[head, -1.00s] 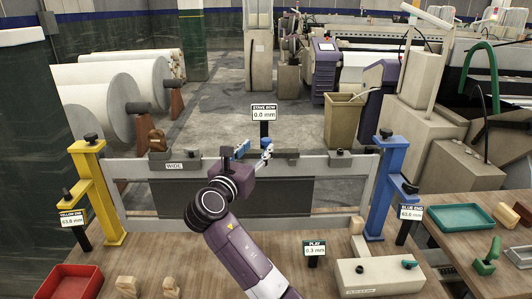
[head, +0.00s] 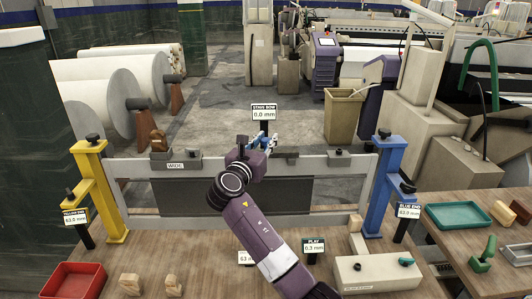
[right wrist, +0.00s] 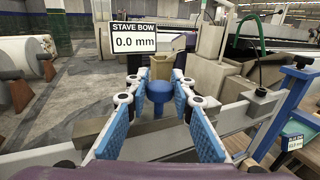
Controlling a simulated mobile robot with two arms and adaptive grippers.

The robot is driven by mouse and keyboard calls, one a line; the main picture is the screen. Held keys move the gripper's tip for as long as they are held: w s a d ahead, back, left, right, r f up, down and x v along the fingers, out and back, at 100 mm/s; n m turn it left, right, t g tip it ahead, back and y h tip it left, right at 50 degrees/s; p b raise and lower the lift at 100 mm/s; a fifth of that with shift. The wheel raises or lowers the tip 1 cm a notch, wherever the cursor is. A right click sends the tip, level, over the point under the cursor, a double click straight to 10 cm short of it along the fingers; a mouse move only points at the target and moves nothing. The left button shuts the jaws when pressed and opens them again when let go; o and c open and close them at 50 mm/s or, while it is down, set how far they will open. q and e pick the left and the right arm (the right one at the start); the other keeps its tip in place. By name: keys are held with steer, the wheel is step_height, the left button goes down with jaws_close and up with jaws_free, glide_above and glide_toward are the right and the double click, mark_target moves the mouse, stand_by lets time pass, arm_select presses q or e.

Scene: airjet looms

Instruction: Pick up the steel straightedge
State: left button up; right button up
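No bar is labelled as the steel straightedge. A dark grey bar (head: 286,154) lies along the top rail of the loom frame, and it also shows in the right wrist view (right wrist: 88,132). A blue knob (right wrist: 158,91) appears to stand on it. My right gripper (head: 258,142) is at this bar, partly hidden behind its own wrist in the head view. In the right wrist view the gripper (right wrist: 156,105) is open, its blue pads either side of the knob with visible gaps. My left gripper is not in view.
The frame stands between a yellow post (head: 104,195) and a blue post (head: 385,187). The stave bow sign (head: 264,112) reads 0.0 mm. A red tray (head: 62,281), wooden blocks (head: 130,284) and a beige box (head: 378,273) are on the table. A green tray (head: 459,216) is at right.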

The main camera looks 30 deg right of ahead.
jaws_close()
steer(key=shift+r, duration=0.1)
